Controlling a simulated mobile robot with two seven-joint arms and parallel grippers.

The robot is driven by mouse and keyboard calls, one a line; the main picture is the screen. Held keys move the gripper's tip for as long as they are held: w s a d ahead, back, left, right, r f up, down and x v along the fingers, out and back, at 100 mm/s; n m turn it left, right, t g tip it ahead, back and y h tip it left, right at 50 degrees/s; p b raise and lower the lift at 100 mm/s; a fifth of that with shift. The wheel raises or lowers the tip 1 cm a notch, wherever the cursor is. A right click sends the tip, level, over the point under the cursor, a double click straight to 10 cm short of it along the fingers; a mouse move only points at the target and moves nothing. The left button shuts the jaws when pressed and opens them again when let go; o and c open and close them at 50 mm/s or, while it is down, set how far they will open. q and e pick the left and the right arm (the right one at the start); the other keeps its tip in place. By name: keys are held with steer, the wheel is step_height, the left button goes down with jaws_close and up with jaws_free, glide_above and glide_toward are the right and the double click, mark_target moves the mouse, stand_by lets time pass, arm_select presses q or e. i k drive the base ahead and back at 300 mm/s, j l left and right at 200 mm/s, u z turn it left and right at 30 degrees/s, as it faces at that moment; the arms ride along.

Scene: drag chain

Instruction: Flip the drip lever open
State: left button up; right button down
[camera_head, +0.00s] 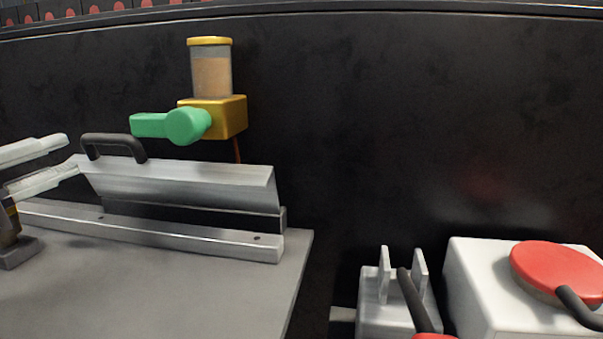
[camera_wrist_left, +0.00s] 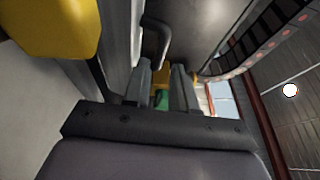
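The drip lever (camera_head: 172,125) is green, with a round hub and an arm pointing left, roughly level. It is on a yellow block (camera_head: 228,117) under a clear, amber-filled reservoir (camera_head: 211,75) with a yellow cap. My left gripper (camera_head: 72,152) comes in from the left edge, open and empty, left of the lever and a little lower, apart from it. In the left wrist view a small green patch of the lever (camera_wrist_left: 162,100) shows between the fingers (camera_wrist_left: 160,82), with yellow behind it. My right gripper is not in view.
A metal cover with a black handle (camera_head: 113,141) stands between my left gripper and the yellow block. Its rail (camera_head: 150,232) lies on a grey tabletop (camera_head: 180,290). A dark wall is behind. A white box with a red knob (camera_head: 558,268) and a bracket with a lever (camera_head: 410,295) are lower right.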

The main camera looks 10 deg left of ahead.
mark_target(185, 126)
steer(key=k+j, duration=0.65)
steer(key=k, duration=0.2)
